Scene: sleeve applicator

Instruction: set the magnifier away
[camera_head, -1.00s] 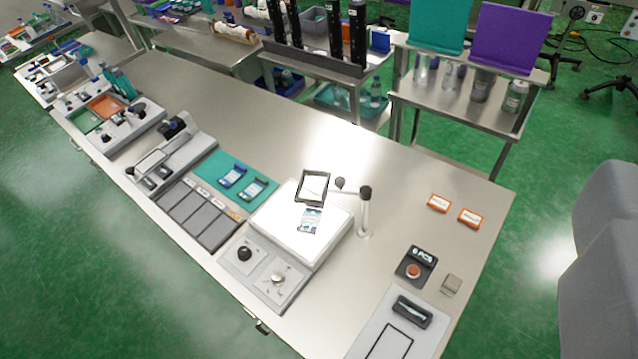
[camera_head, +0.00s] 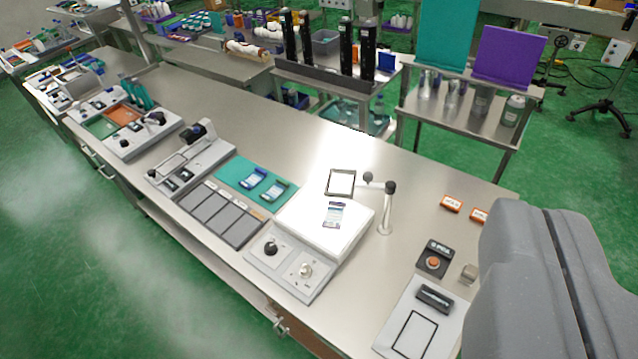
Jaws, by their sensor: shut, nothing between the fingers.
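The magnifier (camera_head: 341,184) is a square, dark-framed lens on a short jointed arm with a dark knob. A silver post (camera_head: 385,215) with a dark top carries it at the right of a bright white light plate (camera_head: 310,222). The lens hangs over the plate's far edge. My gripper's fingers do not show. A large grey part of my own body fills the lower right and hides the bench's right end.
A control box with two knobs (camera_head: 288,264) fronts the plate. A teal mat (camera_head: 235,170) with two blue packets and dark grey pads (camera_head: 222,215) lie left.

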